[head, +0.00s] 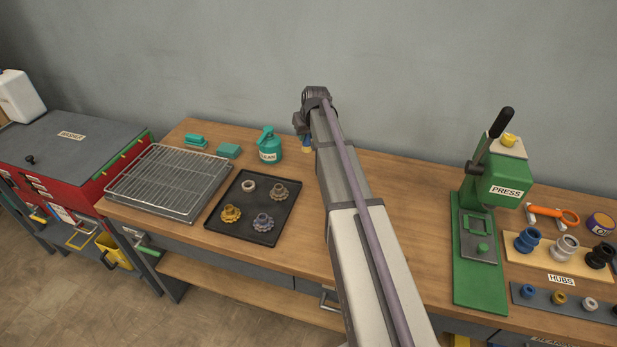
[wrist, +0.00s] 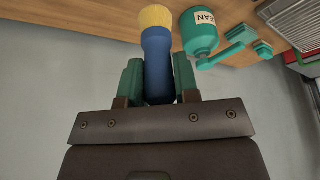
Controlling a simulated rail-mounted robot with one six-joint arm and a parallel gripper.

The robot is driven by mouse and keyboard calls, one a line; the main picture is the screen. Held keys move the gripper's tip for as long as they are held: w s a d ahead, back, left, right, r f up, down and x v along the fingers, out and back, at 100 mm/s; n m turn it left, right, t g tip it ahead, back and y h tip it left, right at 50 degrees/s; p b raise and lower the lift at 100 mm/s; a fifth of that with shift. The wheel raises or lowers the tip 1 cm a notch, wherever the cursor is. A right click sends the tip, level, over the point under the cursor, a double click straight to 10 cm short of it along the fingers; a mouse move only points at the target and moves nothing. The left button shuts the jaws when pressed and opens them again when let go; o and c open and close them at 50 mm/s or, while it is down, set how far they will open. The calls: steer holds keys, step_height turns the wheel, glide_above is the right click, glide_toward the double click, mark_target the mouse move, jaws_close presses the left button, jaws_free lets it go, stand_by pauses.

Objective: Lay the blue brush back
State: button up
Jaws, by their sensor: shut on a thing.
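The blue brush (wrist: 157,72) has a blue handle and pale yellow bristles. My gripper (wrist: 158,60) is shut on its handle, a green finger on each side. The bristles point away from my gripper, towards the wooden bench (wrist: 115,17). In the head view a bit of the brush (head: 307,140) shows below my gripper, beside the arm near the back of the bench. The arm hides part of the bench there. I cannot tell whether the bristles touch the bench.
A black tray (head: 236,230) with several gears and a wire rack (head: 170,178) lie in front. A green press (head: 484,205) stands right. Bench between arm and press is clear.

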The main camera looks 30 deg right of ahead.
steer(key=shift+w+d+f+n+y+b, duration=0.5)
steer(key=shift+w+d+f+n+b, duration=0.9)
steer(key=shift+w+f, duration=1.85)
steer(key=f+b, duration=0.6)
steer(key=b, duration=0.1)
steer(key=w+f+b, duration=0.1)
steer(key=f+b, duration=0.2)
steer(key=b, duration=0.1)
steer(key=shift+a+f, duration=0.15)
steer(key=shift+a, duration=0.25)
steer(key=shift+r, duration=0.25)
steer(key=shift+f, duration=0.3)
steer(key=o, duration=0.9)
steer(key=shift+r, duration=0.15)
